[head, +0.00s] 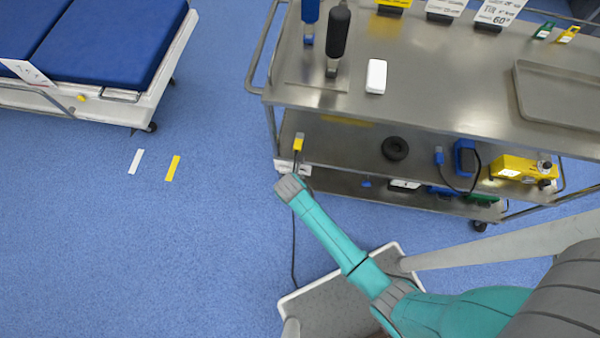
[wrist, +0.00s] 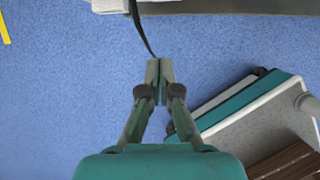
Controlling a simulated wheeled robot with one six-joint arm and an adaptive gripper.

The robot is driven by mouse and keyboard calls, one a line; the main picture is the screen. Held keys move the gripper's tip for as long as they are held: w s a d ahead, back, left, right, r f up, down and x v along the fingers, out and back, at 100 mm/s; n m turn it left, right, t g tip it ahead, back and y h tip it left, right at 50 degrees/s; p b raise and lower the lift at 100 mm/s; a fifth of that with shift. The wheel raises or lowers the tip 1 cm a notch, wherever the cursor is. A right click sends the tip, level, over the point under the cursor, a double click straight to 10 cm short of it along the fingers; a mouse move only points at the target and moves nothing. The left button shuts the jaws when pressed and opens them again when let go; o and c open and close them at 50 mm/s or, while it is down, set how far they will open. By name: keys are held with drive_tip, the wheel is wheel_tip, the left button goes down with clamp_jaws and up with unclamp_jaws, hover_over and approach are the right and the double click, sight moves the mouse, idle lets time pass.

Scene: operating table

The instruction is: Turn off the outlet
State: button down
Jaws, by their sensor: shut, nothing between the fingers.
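A white piece (wrist: 106,5) at the top edge of the wrist view may be the same outlet; no switch can be made out. My gripper (wrist: 160,66) is shut and empty, pointing toward the trolley, apart from the white piece. In the head view the fingers cannot be made out at the arm's end. A black cable (wrist: 138,30) hangs just beyond the fingertips.
A yellow plug (head: 298,142) is on the middle shelf of the metal trolley (head: 430,70), above the outlet. A black ring (head: 395,148) and a yellow device (head: 520,170) are farther right. A blue bed (head: 110,40) stands upper left.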

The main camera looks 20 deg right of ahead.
sight(301, 172)
drive_tip(key=w+d+f, duration=0.3)
drive_tip(key=w+f, duration=0.2)
drive_tip(key=f, duration=0.1)
drive_tip(key=shift+d, duration=0.4)
drive_tip(key=shift+w, duration=0.1)
drive_tip(key=shift+w+d+r, duration=0.15)
drive_tip(key=shift+w+d, duration=0.05)
drive_tip(key=shift+r, duration=0.15)
drive_tip(key=shift+r, duration=0.65)
